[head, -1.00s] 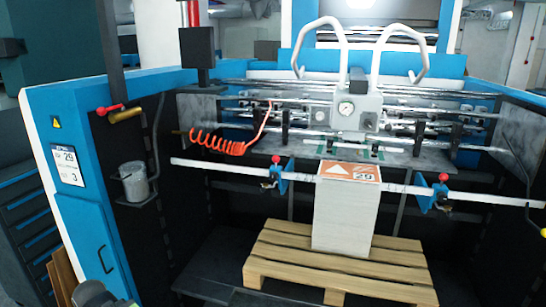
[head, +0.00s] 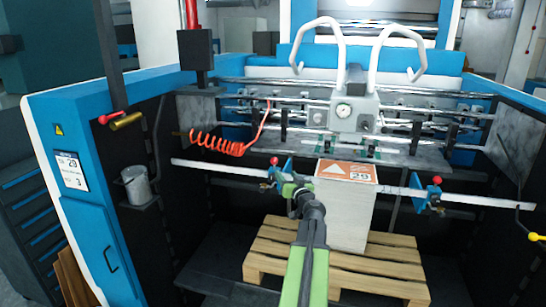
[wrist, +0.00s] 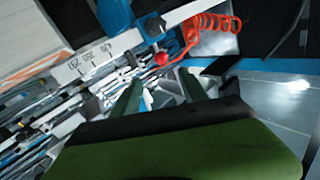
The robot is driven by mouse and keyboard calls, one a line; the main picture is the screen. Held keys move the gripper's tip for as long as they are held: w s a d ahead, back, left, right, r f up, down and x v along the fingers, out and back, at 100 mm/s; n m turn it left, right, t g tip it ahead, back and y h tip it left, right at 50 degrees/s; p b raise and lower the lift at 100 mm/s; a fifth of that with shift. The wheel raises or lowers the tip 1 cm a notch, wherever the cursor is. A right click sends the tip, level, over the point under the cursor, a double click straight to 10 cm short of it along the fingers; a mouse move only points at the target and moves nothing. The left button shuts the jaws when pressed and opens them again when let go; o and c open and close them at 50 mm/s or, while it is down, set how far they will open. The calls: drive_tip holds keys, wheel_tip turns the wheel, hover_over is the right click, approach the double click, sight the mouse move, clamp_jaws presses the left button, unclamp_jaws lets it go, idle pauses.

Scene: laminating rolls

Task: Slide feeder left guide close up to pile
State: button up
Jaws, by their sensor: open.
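The left guide (head: 287,168), blue with a red knob (head: 274,161), sits on the white scale bar (head: 225,171), left of the pile with a gap between. The pile (head: 342,215) is a tall white stack with an orange top sheet on a pallet. My green gripper (head: 288,184) is open at the left guide, partly covering it. In the wrist view the red knob (wrist: 162,59) shows just beyond the gap between my two fingertips (wrist: 160,82). The blue guide body (wrist: 114,14) and the pile (wrist: 35,30) are at upper left. Contact cannot be told.
The right guide (head: 430,195) sits on the bar right of the pile. A wooden pallet (head: 265,250) lies under the pile. A coiled red hose (head: 217,146) hangs left above the bar. The grey suction head (head: 352,113) stands behind the pile.

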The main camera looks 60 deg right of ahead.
drive_tip(key=x, duration=1.7)
drive_tip(key=shift+w, duration=0.3)
drive_tip(key=shift+f, duration=0.1)
clamp_jaws()
idle(0.4)
